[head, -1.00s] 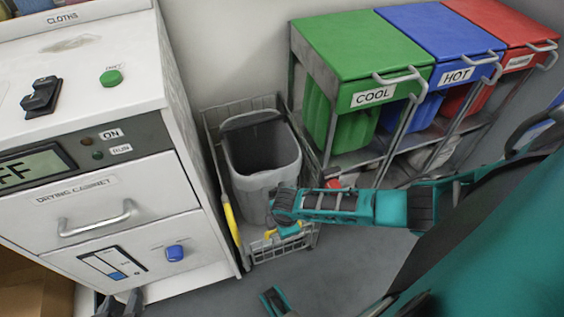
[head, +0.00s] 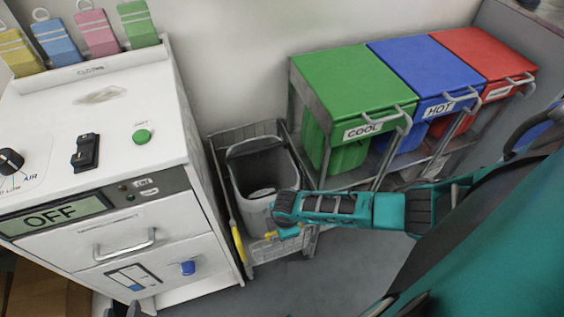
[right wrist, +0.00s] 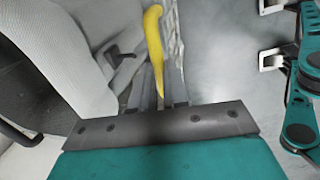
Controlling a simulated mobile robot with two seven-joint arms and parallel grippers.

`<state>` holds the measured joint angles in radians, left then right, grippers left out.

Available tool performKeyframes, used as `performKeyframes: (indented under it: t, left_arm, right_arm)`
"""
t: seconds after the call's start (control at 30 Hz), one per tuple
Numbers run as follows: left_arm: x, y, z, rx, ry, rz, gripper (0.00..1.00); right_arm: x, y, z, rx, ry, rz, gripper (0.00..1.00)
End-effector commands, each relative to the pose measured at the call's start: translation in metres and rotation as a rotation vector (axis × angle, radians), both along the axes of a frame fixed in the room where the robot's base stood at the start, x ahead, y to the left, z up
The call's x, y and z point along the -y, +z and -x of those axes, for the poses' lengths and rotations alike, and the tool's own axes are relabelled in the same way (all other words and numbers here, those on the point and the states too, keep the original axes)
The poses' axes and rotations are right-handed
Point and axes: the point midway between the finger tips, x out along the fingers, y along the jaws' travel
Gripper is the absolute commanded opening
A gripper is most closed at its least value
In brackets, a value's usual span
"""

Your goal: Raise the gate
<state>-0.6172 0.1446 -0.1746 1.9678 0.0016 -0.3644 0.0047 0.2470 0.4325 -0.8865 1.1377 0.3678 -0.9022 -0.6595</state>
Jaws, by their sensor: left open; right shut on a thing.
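A grey wire cart (head: 281,252) stands right of the white cabinet, with a grey bin (head: 252,208) in it. A yellow lever (head: 237,243) runs along the cart's left side. My right gripper (head: 276,234) is at the cart's front. In the right wrist view it is shut on the lower end of a yellow handle (right wrist: 154,40), beside the bin and the wire mesh. The gate itself is hard to make out behind my gripper. My left gripper (head: 123,311) is open at the bottom edge, in front of the cabinet, mostly cut off.
The white drying cabinet (head: 130,205) reads OFF, with coloured tags along its back. Green (head: 350,90), blue (head: 420,70) and red (head: 482,62) bins stand in a rack behind. The grey floor (head: 340,270) in front of the cart is clear.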

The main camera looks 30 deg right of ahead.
Motion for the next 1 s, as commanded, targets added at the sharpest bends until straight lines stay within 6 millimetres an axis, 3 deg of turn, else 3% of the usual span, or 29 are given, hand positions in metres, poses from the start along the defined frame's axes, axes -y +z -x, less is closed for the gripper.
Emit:
performKeyframes:
  t: [0.2,0.23,0.47,0.77,1.0]
  left_arm:
    - [0.0,0.001,0.0,0.0,0.0,0.0,0.43]
    - [0.0,0.002,0.0,0.0,0.0,0.0,0.43]
    - [0.0,0.001,0.0,-0.001,0.001,0.001,0.43]
    - [0.0,0.002,0.0,-0.002,0.001,0.0,0.43]
    - [-0.004,0.015,0.002,0.0,0.006,-0.009,0.43]
  right_arm:
    - [0.0,0.004,-0.003,0.003,-0.001,0.0,0.0]
    - [0.0,0.004,-0.003,0.003,-0.001,0.0,0.17]
    - [0.0,0.003,-0.002,0.002,0.0,0.0,0.39]
    - [0.0,0.005,-0.001,0.001,0.0,-0.001,0.4]
    - [-0.001,0.041,0.005,0.003,0.002,-0.001,0.4]
